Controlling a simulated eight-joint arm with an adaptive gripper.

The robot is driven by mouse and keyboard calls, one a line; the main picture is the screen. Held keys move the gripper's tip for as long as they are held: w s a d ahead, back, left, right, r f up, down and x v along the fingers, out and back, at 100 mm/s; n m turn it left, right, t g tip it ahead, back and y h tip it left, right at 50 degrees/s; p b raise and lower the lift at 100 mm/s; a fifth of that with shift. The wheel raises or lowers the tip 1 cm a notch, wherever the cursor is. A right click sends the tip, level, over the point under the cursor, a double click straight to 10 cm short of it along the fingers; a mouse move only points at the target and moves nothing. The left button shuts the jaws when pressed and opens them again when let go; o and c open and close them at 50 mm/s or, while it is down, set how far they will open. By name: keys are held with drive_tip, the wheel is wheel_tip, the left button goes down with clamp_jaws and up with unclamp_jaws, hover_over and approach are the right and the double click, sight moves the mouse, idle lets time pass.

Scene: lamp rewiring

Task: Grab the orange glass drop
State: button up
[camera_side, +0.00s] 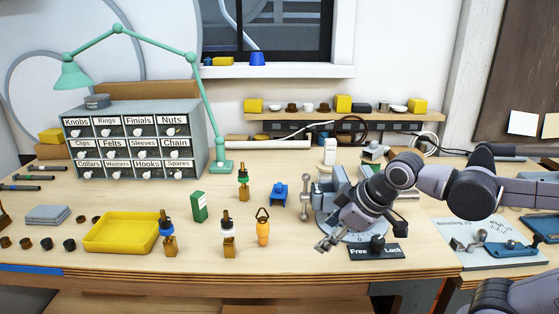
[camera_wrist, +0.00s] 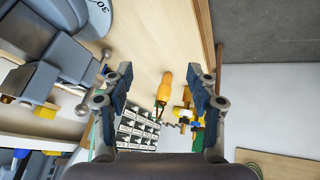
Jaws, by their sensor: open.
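The orange glass drop (camera_side: 263,232) stands upright on the bench, with a dark loop at its top. It also shows in the wrist view (camera_wrist: 165,84), seen between my fingers with bench around it. My gripper (camera_side: 324,243) is to the right of the drop in the side view, apart from it and in front of the grey round-based fixture. In the wrist view my gripper (camera_wrist: 159,74) has its two fingers spread with nothing held between them.
A yellow tray (camera_side: 122,247), green box (camera_side: 199,207) and blue part (camera_side: 278,193) are nearby. The grey fixture (camera_side: 322,196) and Free/Lock plate (camera_side: 377,250) sit beside my gripper.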

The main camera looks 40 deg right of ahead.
drive_tip(key=w+a+r+n+g, duration=0.15)
drive_tip(key=w+r+n, duration=0.3)
drive_tip(key=n, duration=0.75)
drive_tip(key=n+h, duration=0.1)
drive_tip(key=n, duration=1.4)
approach(263, 220)
drive_tip(key=shift+n+g, duration=0.3)
drive_tip(key=shift+g, duration=0.05)
drive_tip(key=shift+w+x, duration=0.15)
drive_tip(key=shift+x, duration=2.4)
drive_tip(key=shift+w+x, duration=0.15)
drive_tip(key=shift+x, duration=2.45)
drive_tip(key=shift+r, duration=0.1)
drive_tip(key=c, duration=1.2)
